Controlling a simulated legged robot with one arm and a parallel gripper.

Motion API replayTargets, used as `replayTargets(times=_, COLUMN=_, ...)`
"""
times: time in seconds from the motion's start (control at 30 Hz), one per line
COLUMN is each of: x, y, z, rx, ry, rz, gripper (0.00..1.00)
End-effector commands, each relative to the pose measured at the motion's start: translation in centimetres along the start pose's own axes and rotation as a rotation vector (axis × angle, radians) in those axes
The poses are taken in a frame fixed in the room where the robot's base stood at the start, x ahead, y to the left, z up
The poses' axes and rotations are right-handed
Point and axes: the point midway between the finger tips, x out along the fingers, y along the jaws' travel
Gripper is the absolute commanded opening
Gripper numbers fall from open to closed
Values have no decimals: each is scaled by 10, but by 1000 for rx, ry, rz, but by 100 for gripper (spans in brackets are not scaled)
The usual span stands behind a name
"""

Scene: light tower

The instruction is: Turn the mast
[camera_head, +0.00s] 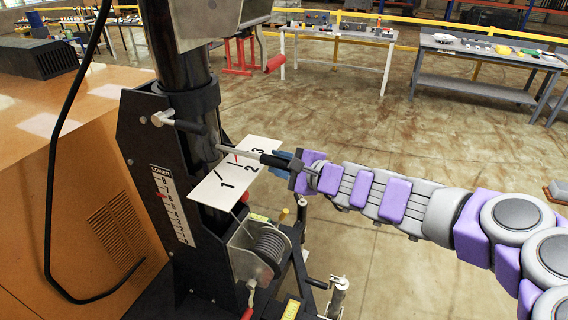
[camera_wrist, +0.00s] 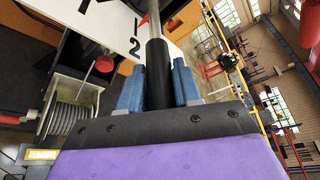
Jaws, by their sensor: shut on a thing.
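The black mast (camera_head: 180,60) stands upright at the left of the head view, with a dark collar around it. A thin metal handle (camera_head: 238,151) with a black grip sticks out from the mast to the right. My gripper (camera_head: 284,162) is shut on the black grip at the handle's outer end. In the wrist view the black grip (camera_wrist: 157,75) lies between my two blue fingers. The plate also shows in the wrist view (camera_wrist: 110,22).
An orange generator housing (camera_head: 60,170) fills the left. A black cable hangs in front of it. Workbenches (camera_head: 485,62) stand far back. The floor at the right is largely open.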

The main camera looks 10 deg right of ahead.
Motion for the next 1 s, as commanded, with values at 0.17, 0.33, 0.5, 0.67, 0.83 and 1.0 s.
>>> replayTargets(times=0.17, x=0, y=1, z=1, rx=-2, ry=-3, rz=1, gripper=34)
replayTargets(times=0.33, x=0, y=0, z=0, rx=-2, ry=-2, rz=1, gripper=50)
replayTargets(times=0.5, x=-1, y=0, z=0, rx=-1, ry=-1, rz=1, gripper=54)
replayTargets(times=0.67, x=-2, y=0, z=0, rx=-1, ry=-1, rz=0, gripper=54)
replayTargets(times=0.83, x=-13, y=-1, z=-2, rx=-3, ry=3, rz=-1, gripper=54)
replayTargets(times=1.0, x=-34, y=-2, z=-1, rx=0, ry=2, rz=-2, gripper=54)
